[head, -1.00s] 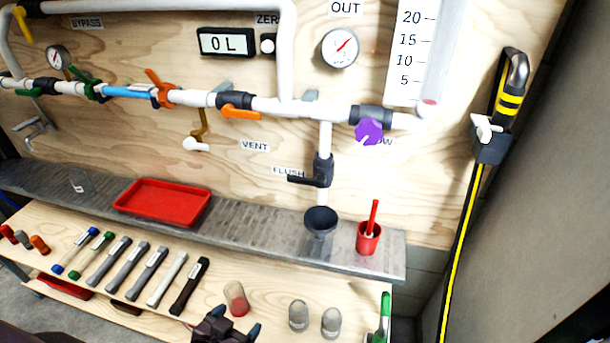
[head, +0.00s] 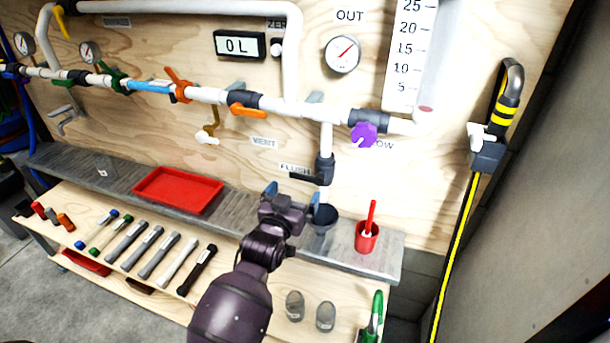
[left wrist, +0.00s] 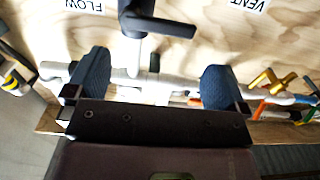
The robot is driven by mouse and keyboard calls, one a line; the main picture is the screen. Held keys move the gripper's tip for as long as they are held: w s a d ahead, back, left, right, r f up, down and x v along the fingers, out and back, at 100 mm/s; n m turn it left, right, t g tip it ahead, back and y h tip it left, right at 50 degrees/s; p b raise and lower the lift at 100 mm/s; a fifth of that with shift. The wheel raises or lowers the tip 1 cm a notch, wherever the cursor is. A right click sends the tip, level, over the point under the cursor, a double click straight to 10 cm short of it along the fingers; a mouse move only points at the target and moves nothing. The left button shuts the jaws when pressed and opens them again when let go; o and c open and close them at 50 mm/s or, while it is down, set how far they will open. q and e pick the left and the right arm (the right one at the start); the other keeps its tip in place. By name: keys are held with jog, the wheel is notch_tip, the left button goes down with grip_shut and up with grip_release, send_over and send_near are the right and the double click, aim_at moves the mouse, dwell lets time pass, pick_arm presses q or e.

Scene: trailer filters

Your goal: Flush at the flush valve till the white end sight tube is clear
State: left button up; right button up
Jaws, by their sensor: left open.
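The flush valve (head: 324,168), a dark body on a white downpipe, has its black handle (head: 303,178) pointing left, beside the FLUSH label. It shows at the top of the left wrist view (left wrist: 136,18), where the picture is upside down. My left gripper (head: 292,194) is open and empty, just below and left of the valve; its blue fingertips also show in the wrist view (left wrist: 154,78). I see no contact with the handle. A blue tube section (head: 150,87) sits in the white pipe; I cannot tell which part is the white end sight tube. My right gripper is out of view.
A dark funnel (head: 325,217) stands under the downpipe, partly behind my gripper. A red cup (head: 367,237) is right of it on the grey shelf, a red tray (head: 178,190) left. An orange-handled valve (head: 248,112) and purple knob (head: 364,135) are above. The display (head: 239,44) reads 0 L.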

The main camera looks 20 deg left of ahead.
aim_at(304, 176)
pick_arm(q)
jog(key=w, duration=0.7)
jog(key=shift+d+b, duration=0.15)
jog(key=shift+b, duration=0.25)
jog(key=shift+w, duration=0.45)
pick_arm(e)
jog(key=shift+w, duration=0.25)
pick_arm(q)
jog(key=shift+c, duration=0.3)
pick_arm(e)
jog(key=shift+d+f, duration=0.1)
